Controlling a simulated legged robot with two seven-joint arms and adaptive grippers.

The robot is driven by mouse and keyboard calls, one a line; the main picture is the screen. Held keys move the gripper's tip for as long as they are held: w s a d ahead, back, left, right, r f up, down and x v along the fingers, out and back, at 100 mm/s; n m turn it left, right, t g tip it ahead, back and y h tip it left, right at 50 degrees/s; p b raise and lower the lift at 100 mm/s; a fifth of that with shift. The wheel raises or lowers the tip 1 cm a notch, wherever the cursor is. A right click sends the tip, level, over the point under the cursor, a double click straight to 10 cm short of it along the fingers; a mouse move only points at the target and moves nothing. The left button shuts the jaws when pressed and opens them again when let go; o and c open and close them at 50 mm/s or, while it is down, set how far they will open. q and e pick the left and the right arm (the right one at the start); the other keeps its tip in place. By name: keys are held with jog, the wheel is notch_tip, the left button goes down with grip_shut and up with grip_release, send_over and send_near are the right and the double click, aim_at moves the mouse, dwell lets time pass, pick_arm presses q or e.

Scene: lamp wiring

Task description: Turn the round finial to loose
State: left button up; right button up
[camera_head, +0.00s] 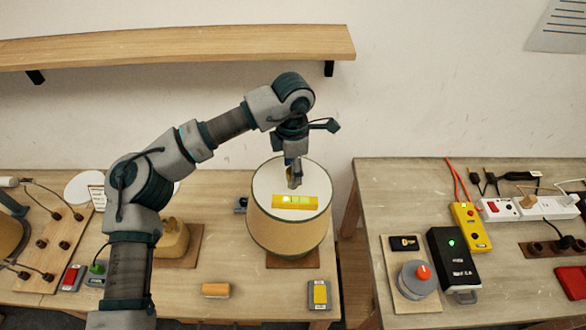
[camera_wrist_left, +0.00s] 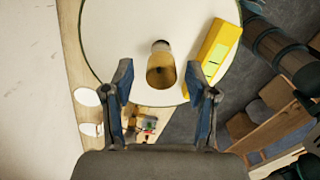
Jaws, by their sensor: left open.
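A lamp with a tan drum shade (camera_head: 290,235) and a pale flat top stands on the left table. My left gripper (camera_head: 294,182) points down over the shade's top. In the left wrist view, the gripper (camera_wrist_left: 160,75) is open, one finger on each side of a small rounded tan piece with a grey cap (camera_wrist_left: 161,68), which looks like the finial. The fingers appear apart from it. In the head view the gripper hides the finial. A yellow level (camera_head: 295,202) with a lit green window lies on the shade top beside it. My right gripper is not in view.
A wooden shelf (camera_head: 180,47) runs along the wall behind. An orange block (camera_head: 215,290) and a yellow switch box (camera_head: 319,295) sit near the lamp. The right table (camera_head: 470,170) holds a black box (camera_head: 455,262), a yellow box (camera_head: 470,227) and a power strip (camera_head: 525,207).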

pick_arm(q)
notch_tip(320, 180, up, 11)
jog(key=shift+w, duration=0.15)
dwell(0.4)
